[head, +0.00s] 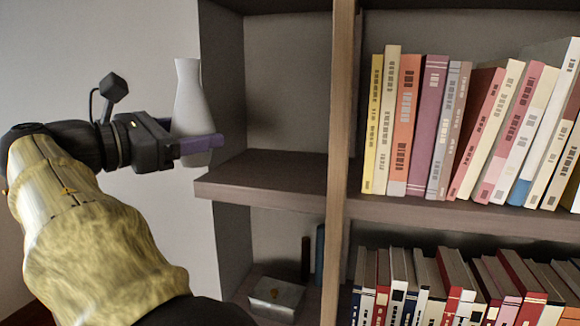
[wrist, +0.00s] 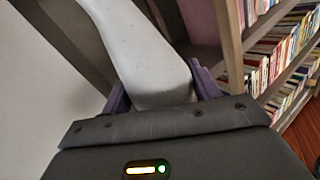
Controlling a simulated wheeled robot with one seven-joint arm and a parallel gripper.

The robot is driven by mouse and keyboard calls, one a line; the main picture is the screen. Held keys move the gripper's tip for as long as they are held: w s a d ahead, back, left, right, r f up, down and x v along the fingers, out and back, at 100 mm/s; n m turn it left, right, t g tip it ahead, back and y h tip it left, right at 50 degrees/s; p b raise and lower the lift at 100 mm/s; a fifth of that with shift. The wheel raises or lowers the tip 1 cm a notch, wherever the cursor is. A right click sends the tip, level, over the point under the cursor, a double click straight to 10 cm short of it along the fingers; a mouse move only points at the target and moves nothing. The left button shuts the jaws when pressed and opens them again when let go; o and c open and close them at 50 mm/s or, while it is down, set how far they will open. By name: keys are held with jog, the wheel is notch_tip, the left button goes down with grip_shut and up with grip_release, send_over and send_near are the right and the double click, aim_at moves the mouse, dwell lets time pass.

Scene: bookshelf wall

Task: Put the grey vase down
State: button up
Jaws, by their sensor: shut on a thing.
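The grey vase (head: 188,95) is pale, with a narrow neck and a wider lower body. It is close to upright in the head view, at the left edge of the bookshelf. My gripper (head: 205,144) is shut on its lower body, with purple fingers. In the wrist view the vase (wrist: 140,50) sits between the two purple fingers of my gripper (wrist: 162,88). The vase appears held in front of the shelf's left side panel, near the empty shelf board (head: 265,180). Its far side is hidden.
The compartment right of the vase is empty. A wooden upright (head: 340,130) divides it from a row of books (head: 430,125). Below are a grey box (head: 276,296), a dark blue book (head: 320,255) and more books (head: 450,290). A bare wall lies at left.

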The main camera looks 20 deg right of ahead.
dwell(0.3)
jog(key=w+d+p, duration=0.2)
jog(key=w+d, duration=0.1)
jog(key=w, duration=0.2)
jog(key=w+d+f+p, duration=0.1)
jog(key=w+d+p, duration=0.2)
jog(key=w+d, duration=0.1)
jog(key=w+d+f+p, duration=0.1)
jog(key=w+d+p, duration=0.1)
jog(key=w+d, duration=0.2)
jog(key=shift+w+d+f+p, duration=0.1)
jog(key=shift+w+d+p, duration=0.1)
jog(key=shift+w, duration=0.55)
jog(key=shift+w+d+f+p, duration=0.1)
jog(key=shift+w+p, duration=0.05)
jog(key=shift+w, duration=0.6)
jog(key=shift+f, duration=0.5)
notch_tip(320, 180, down, 2)
jog(key=shift+f+p, duration=0.25)
jog(key=shift+p, duration=0.15)
jog(key=shift+f+p, duration=0.2)
jog(key=shift+p, duration=0.2)
jog(key=shift+w+d+f, duration=0.1)
jog(key=shift+f, duration=0.2)
